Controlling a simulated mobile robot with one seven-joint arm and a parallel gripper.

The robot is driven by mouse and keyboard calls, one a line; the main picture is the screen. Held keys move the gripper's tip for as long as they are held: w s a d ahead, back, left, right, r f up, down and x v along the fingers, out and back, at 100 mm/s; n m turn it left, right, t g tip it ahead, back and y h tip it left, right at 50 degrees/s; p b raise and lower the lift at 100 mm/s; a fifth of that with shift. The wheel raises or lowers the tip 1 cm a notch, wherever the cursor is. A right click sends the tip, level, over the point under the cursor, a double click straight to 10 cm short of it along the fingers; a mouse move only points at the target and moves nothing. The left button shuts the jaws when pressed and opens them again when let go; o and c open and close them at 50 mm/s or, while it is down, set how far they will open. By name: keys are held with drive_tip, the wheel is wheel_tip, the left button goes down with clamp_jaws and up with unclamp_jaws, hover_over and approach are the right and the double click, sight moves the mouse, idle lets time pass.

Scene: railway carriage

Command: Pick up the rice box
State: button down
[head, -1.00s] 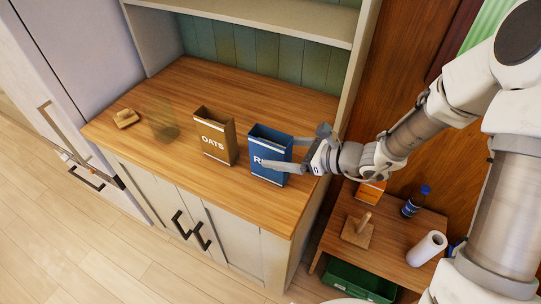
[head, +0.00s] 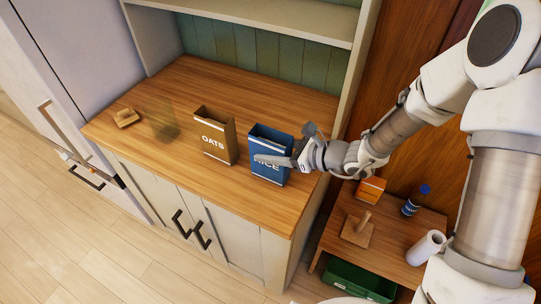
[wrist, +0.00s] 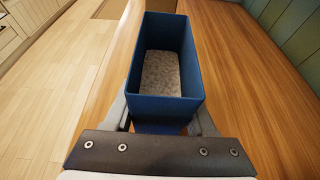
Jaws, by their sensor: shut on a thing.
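The rice box (head: 266,173) is a blue, open-topped box with white lettering, standing upright on the wooden counter in the head view. In the wrist view the rice box (wrist: 166,103) shows from above, with pale grains at its bottom. My gripper (head: 285,155) is shut on the rice box from the right, one finger across its front face and the other behind it. In the wrist view the fingers lie along both sides of the box, partly hidden by it. The box appears to rest on the counter.
A brown oats box (head: 214,143) stands just left of the rice box. A clear container (head: 163,120) and a small wooden block (head: 126,118) are further left. A shelf (head: 280,20) overhangs the back. A low table (head: 395,260) on the right holds a bottle (head: 416,201) and a paper roll (head: 426,248).

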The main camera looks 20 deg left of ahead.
sight(280, 140)
drive_tip(key=shift+r, duration=0.15)
idle(0.3)
drive_tip(key=shift+r, duration=0.5)
wheel_tip(280, 140, up, 3)
drive_tip(key=shift+s+d+r, duration=0.1)
drive_tip(key=shift+s+r, duration=0.05)
drive_tip(key=s+d+r+b, duration=0.3)
drive_tip(key=s+r+b, duration=0.2)
drive_tip(key=s, duration=0.5)
drive_tip(key=shift+s+d+r, duration=0.25)
drive_tip(key=shift+d+r, duration=0.15)
drive_tip(key=shift+r, duration=0.25)
